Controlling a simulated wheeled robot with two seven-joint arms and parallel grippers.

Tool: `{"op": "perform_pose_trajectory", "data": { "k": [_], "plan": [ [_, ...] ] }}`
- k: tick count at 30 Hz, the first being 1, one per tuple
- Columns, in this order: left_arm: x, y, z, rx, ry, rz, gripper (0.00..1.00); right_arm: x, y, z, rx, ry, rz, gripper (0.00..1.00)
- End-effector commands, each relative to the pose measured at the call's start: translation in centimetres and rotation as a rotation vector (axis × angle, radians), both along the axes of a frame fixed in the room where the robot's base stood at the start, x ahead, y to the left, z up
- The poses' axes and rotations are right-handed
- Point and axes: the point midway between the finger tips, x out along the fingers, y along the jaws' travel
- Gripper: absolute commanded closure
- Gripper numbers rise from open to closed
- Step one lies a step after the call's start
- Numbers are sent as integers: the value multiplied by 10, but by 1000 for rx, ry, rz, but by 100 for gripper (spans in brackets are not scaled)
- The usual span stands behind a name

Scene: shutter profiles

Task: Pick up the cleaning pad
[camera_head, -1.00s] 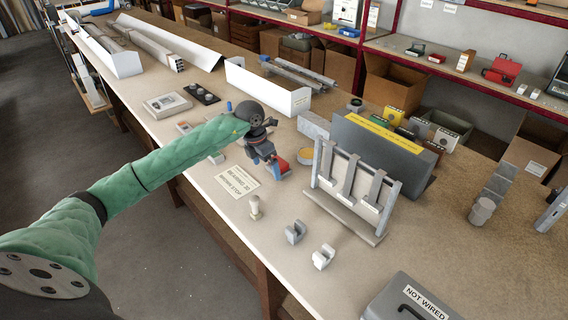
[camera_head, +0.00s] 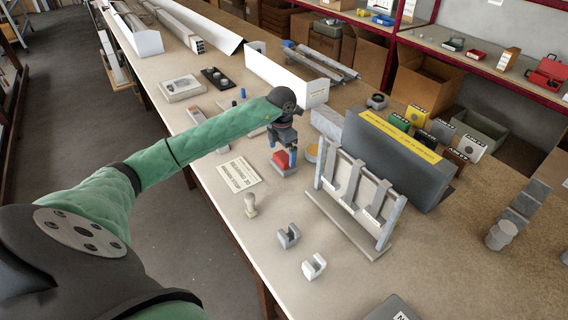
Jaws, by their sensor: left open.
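A small block with a red top and a grey base, which looks like the cleaning pad (camera_head: 284,167), lies on the workbench in the middle of the view. My left gripper (camera_head: 283,153) points down over it. The gripper body hides the far side of the block. My right gripper is not in view.
A slatted metal stand (camera_head: 352,196) and a dark panel with a yellow strip (camera_head: 395,160) stand to the right.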

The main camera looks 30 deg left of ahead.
Motion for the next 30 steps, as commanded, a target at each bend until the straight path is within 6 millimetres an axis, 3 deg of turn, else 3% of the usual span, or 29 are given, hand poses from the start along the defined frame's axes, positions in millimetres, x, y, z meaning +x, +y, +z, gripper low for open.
{"op": "perform_pose_trajectory", "data": {
  "k": [9,17,24,30],
  "plan": [
    [4,-3,-42,-1,2,0,0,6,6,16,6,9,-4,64],
    [4,-2,-44,-1,0,0,0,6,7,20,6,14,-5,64],
    [4,-2,-44,-1,0,0,42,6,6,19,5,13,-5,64],
    [4,-2,-44,-1,0,0,42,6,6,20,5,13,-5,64]
  ]
}}
